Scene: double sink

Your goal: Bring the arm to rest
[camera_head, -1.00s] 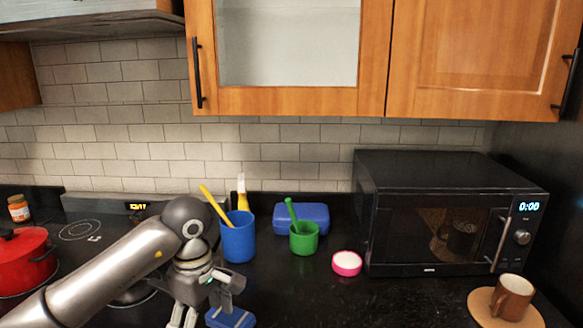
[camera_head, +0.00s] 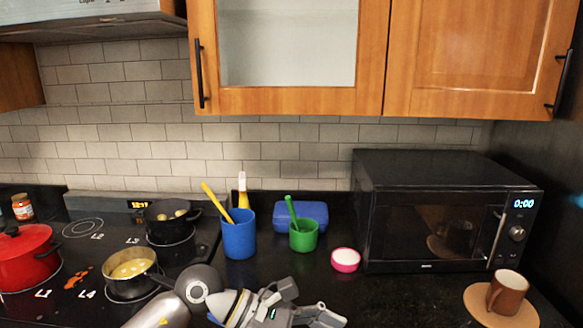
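My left arm comes in from the bottom of the head view, low over the counter front. Its gripper (camera_head: 318,312) points to the right, with its fingers apart and nothing seen between them. It is below the green cup (camera_head: 304,237) and the pink-and-white round container (camera_head: 346,260) in the picture, apart from both. My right gripper is not in view.
A blue cup (camera_head: 239,236) holds a yellow utensil. A blue box (camera_head: 312,213) lies behind the green cup. A red pot (camera_head: 27,257), a pan (camera_head: 131,268) and a dark pot (camera_head: 168,227) stand on the stove. The microwave (camera_head: 445,212) and a brown mug (camera_head: 508,292) are right.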

